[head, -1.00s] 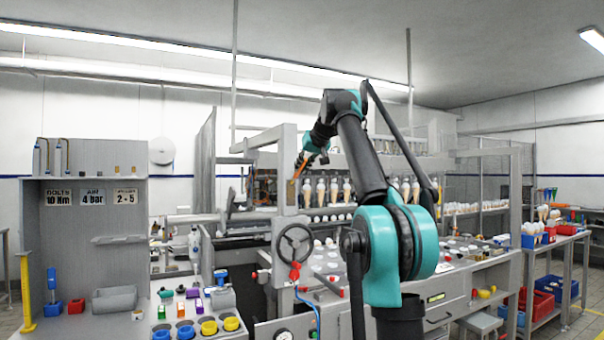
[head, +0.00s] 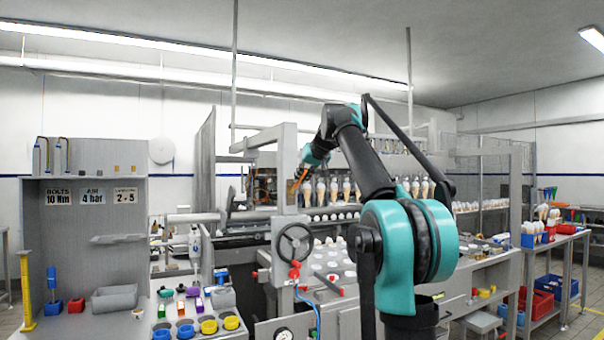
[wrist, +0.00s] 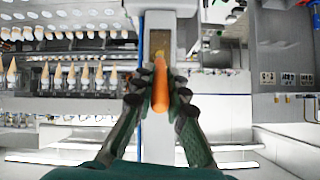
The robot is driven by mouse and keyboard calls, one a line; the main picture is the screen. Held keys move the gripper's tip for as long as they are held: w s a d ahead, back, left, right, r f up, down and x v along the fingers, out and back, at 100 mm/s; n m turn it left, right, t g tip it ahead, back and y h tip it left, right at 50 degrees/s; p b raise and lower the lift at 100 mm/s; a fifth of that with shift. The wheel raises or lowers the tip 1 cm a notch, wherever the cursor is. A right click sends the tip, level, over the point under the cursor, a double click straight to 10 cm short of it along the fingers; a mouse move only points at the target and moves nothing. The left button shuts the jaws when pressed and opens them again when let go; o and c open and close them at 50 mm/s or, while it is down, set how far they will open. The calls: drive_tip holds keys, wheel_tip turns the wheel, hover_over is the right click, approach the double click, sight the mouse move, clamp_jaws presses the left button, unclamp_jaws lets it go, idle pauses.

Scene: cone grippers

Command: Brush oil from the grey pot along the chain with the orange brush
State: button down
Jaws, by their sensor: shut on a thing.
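My gripper (wrist: 160,88) is shut on the orange brush (wrist: 160,82), whose handle lies between the two fingers in the wrist view. The brush's pale tip points away from me, over a brownish strip in a light grey post. In the head view my gripper (head: 306,168) is small and sits beside the upright post of the machine, with the orange brush (head: 299,179) angled down and left. I cannot tell whether the tip touches anything. I cannot make out the grey pot or the chain for certain.
A handwheel (head: 294,246) stands below my gripper on the machine front. Rows of cones (head: 335,190) hang to the right of the post. A grey bench (head: 90,318) with cups and a bin is at the left. The space above the machine table is open.

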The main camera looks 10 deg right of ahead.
drive_tip(key=shift+f, duration=2.2)
drive_tip(key=shift+s+d, duration=0.3)
drive_tip(key=shift+s, duration=0.65)
drive_tip(key=shift+s+d, duration=0.3)
drive_tip(key=shift+s, duration=0.6)
drive_tip(key=shift+s+d, duration=0.3)
drive_tip(key=shift+s, duration=0.65)
drive_tip(key=shift+s, duration=0.1)
drive_tip(key=s, duration=0.1)
drive_tip(key=s+d, duration=0.1)
drive_tip(key=shift+s, duration=0.3)
drive_tip(key=w+a, duration=0.2)
drive_tip(key=w, duration=0.4)
drive_tip(key=shift+w+a, duration=0.15)
drive_tip(key=shift+w, duration=0.25)
drive_tip(key=shift+w+a, duration=0.3)
drive_tip(key=shift+w, duration=0.5)
